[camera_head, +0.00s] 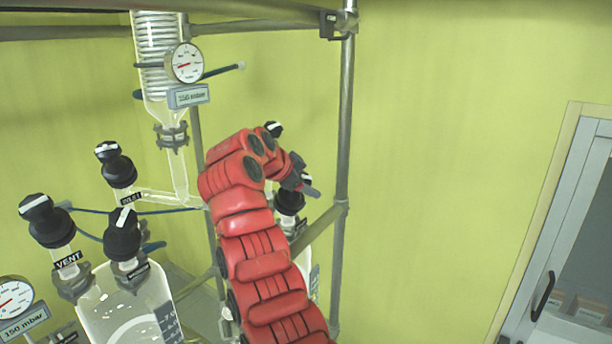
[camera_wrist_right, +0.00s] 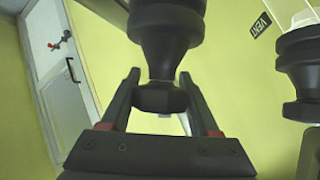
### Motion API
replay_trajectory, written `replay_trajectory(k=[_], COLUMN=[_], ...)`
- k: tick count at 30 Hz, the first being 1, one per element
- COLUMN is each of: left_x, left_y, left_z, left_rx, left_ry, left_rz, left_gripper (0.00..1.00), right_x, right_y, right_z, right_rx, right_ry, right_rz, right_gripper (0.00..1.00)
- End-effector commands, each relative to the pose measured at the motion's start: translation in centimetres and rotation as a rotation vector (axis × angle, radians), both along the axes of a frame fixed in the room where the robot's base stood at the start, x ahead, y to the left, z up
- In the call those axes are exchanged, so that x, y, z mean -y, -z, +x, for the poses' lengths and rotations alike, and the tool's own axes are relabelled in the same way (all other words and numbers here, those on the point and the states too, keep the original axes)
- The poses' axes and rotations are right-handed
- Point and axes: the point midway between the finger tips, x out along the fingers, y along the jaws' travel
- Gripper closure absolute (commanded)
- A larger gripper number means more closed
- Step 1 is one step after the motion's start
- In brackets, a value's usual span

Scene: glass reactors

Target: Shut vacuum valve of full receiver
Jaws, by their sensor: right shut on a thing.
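My right gripper (camera_head: 303,183), at the end of the red arm, is beside the right receiver (camera_head: 314,283), which is mostly hidden behind the arm. In the right wrist view the gripper (camera_wrist_right: 160,90) is shut on a black valve knob (camera_wrist_right: 160,99), with one finger on each side. The label of the held knob cannot be read. Another black valve (camera_wrist_right: 302,70) with a VENT label stands apart to its right. In the head view a black knob (camera_head: 290,200) shows just under the gripper. My left gripper is not in view.
The left receiver (camera_head: 118,315) carries a VENT valve (camera_head: 45,220) and another black valve (camera_head: 122,235). An upper valve (camera_head: 115,165) sits on the glass tube. A gauge (camera_head: 185,63) hangs by the condenser (camera_head: 155,50). A metal frame post (camera_head: 346,120) stands right of the gripper.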

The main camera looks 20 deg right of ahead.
Motion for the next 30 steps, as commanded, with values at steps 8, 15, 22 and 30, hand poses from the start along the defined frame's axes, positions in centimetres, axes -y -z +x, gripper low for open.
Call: replay_trajectory(k=[8,15,22,30], left_x=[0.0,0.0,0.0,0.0], left_y=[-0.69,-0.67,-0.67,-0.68], left_z=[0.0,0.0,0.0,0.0], left_rx=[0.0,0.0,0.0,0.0], left_ry=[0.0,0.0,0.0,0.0], left_rz=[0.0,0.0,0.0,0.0], left_gripper=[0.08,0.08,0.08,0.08], right_x=[0.03,0.03,0.03,0.01], right_y=[0.12,0.19,0.18,0.12], right_z=[-0.07,-0.06,-0.06,-0.05], right_rx=[-0.014,-0.013,-0.013,-0.013], right_ry=[0.032,0.034,0.034,0.033], right_rz=[0.015,0.016,0.016,0.016], right_gripper=[0.94,0.94,0.19,0.08])
